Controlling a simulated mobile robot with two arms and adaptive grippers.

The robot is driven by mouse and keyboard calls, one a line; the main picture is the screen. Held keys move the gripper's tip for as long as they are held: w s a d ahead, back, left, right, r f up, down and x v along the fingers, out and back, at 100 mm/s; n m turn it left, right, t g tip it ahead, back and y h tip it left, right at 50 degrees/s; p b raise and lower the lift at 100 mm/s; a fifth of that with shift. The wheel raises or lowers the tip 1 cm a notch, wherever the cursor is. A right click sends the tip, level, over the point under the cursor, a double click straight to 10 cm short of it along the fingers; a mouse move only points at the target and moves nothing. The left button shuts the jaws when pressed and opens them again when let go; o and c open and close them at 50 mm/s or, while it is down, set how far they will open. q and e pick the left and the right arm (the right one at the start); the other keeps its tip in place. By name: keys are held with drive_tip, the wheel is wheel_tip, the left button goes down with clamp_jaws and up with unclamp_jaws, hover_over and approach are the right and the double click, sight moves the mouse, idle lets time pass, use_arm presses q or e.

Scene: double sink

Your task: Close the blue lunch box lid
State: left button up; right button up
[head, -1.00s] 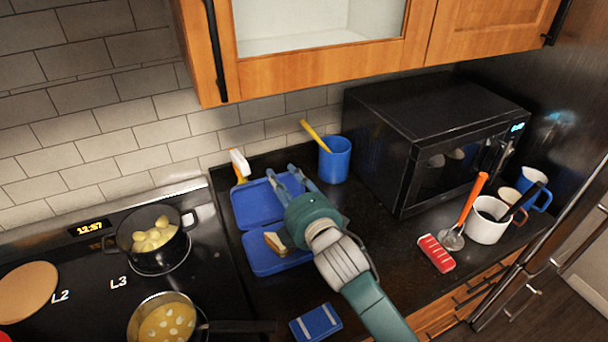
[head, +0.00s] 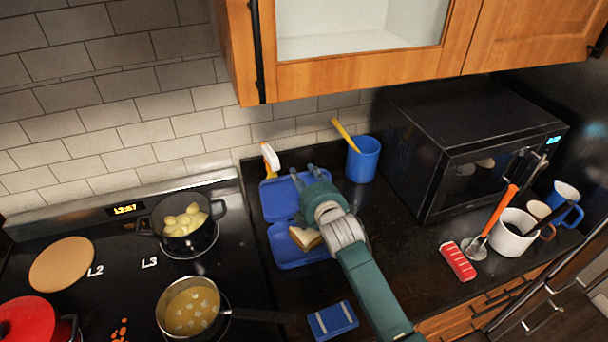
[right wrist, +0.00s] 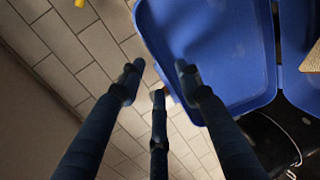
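The blue lunch box stands open on the dark counter. Its raised lid (head: 277,206) is at the back and its base (head: 296,259) in front, with a sandwich piece (head: 303,238) in it. My right gripper (head: 305,174) is at the lid's upper right edge, its hand partly covering the box. In the right wrist view its fingers (right wrist: 157,82) are spread and empty. One fingertip overlaps the edge of the lid (right wrist: 208,45); the others are beside it, against the tiles. I cannot tell whether that finger touches. My left gripper is not in view.
A spray bottle (head: 270,158) is behind the lid. The stove with pots (head: 183,228) is at left. A blue block (head: 333,320) lies in front.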

drive_tip(key=shift+w, duration=0.15)
drive_tip(key=shift+a, duration=0.1)
clamp_jaws()
